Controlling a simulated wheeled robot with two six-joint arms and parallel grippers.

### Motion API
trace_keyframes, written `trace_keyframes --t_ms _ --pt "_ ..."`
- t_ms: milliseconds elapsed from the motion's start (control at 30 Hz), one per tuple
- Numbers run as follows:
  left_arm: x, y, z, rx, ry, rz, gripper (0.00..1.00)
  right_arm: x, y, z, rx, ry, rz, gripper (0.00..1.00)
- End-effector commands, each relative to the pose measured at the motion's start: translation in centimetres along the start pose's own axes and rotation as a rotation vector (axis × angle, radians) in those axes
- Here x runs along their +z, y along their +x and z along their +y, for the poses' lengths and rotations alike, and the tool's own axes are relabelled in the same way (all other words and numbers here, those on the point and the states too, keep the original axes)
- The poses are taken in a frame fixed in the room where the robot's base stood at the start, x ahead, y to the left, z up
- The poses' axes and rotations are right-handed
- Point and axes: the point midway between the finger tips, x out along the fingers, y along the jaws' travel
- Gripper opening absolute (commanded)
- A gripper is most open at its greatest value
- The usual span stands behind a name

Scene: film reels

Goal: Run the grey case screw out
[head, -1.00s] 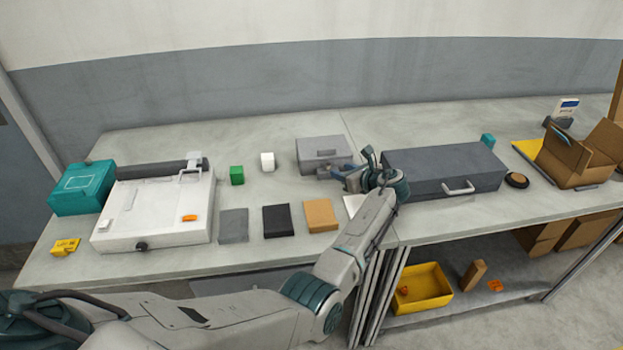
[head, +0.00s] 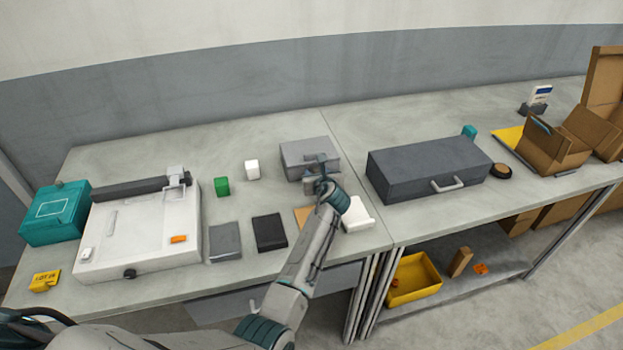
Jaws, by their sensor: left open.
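A small light grey case (head: 303,149) lies on the table at the back, in the middle of the head view. My left gripper (head: 316,168) is at the front side of this case, its fingers open, partly overlapping the front face. I cannot tell whether they touch it. A screw cannot be made out; the gripper and wrist cover part of the case front. A larger dark grey case (head: 425,165) with a light handle stands to the right, apart from the gripper. My right gripper is not in view.
Grey (head: 224,243), black (head: 269,232) and tan (head: 303,215) flat pieces lie in front, the tan one partly behind my arm. A white piece (head: 357,216) lies right of my wrist. Green (head: 221,187) and white (head: 252,169) blocks stand left of the light grey case.

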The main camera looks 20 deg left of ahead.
Motion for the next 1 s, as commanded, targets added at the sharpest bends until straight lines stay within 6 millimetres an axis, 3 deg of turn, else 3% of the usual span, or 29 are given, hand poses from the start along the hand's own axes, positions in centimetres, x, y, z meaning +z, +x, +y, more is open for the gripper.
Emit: trace_keyframes --t_ms 33,367,800,1000 --pt "0.6 -0.2 0.4 -0.039 0.018 -0.002 0.4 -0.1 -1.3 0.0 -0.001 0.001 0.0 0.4" --pt "0.5 -0.1 0.8 -0.257 0.107 -0.001 0.4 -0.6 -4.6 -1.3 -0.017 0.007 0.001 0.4" --pt "0.0 -7.6 2.7 -0.263 0.106 0.0 0.4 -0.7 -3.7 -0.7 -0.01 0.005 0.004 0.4" --pt "0.1 -9.7 3.3 -0.262 0.107 0.0 0.4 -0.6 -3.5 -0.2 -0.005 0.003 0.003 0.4"
